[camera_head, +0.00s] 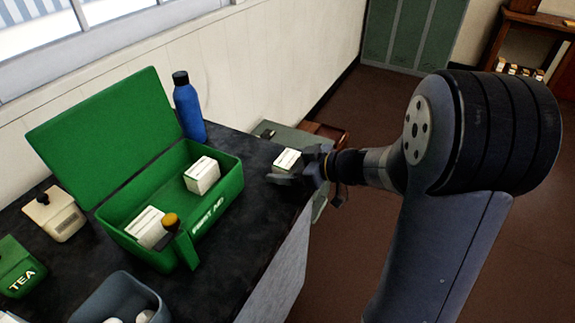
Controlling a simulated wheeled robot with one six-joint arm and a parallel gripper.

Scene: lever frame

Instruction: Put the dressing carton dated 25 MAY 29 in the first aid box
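The first aid box (215,205) is green, marked FIRST AID, and stands open on the dark counter with its lid (100,135) raised at the back left. Two white cartons are inside, one at the right (202,175) and one at the left (148,226). Another small white carton (287,159) with a green edge is at my gripper (289,168), right of the box near the counter's edge. A dark finger shows in front of this carton; whether the fingers grip it cannot be told. No date is readable on any carton.
A blue bottle (189,108) stands behind the box. A knobbed cream container (54,214), a green TEA tin (18,268) and a grey-blue bin (120,302) are at the left. Dark counter is clear right of the box.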

